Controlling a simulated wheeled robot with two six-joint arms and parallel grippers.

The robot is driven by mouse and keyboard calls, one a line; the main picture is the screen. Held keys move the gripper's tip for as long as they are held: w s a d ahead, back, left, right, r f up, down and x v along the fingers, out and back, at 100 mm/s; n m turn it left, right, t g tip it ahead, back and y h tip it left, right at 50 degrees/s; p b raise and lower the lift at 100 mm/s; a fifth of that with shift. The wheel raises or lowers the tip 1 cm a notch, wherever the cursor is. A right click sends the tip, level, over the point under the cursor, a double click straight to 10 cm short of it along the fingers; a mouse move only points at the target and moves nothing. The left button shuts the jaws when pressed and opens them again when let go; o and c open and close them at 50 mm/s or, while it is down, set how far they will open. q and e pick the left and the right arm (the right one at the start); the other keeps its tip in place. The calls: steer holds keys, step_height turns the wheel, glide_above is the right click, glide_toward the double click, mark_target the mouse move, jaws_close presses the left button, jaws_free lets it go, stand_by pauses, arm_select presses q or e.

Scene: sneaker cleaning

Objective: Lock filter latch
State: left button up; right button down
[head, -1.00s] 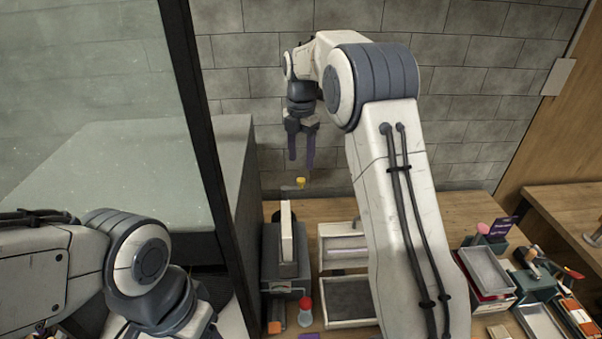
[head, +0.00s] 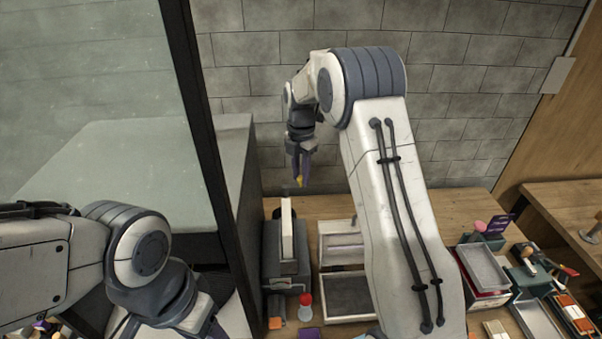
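A grey box-shaped unit (head: 272,256) with an upright pale panel (head: 287,228) in its top stands on the table beside the glass enclosure. A small yellow piece (head: 299,181), which looks like the latch handle, shows just above and behind this panel. My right gripper (head: 299,180) points down from above. Its purple fingers are close around the yellow piece and partly hide it. I cannot tell whether they grip it. My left arm is low at the left. Only a dark purple bit of its gripper (head: 214,330) shows at the bottom edge, with the fingers mostly hidden.
The dark-framed glass enclosure (head: 208,150) is on the left. Two shallow trays (head: 346,297) lie right of the grey unit. More trays (head: 484,268) and tools crowd the right. A brick wall is behind.

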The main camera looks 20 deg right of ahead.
steer(key=shift+s+a+r+m, duration=0.1)
steer(key=shift+s+a+m, duration=0.6)
steer(key=shift+m, duration=2.3)
steer(key=shift+s+a+f+m, duration=0.2)
steer(key=shift+a+m, duration=0.9)
steer(key=shift+m, duration=1.9)
steer(key=shift+s+a+r+m, duration=0.2)
steer(key=shift+s+a+m, duration=0.55)
steer(key=shift+m, duration=2.25)
steer(key=shift+w+a, duration=0.2)
steer(key=shift+w, duration=0.05)
steer(key=c, duration=0.7)
jaws_free()
steer(key=shift+o, duration=0.2)
steer(key=shift+r, duration=0.1)
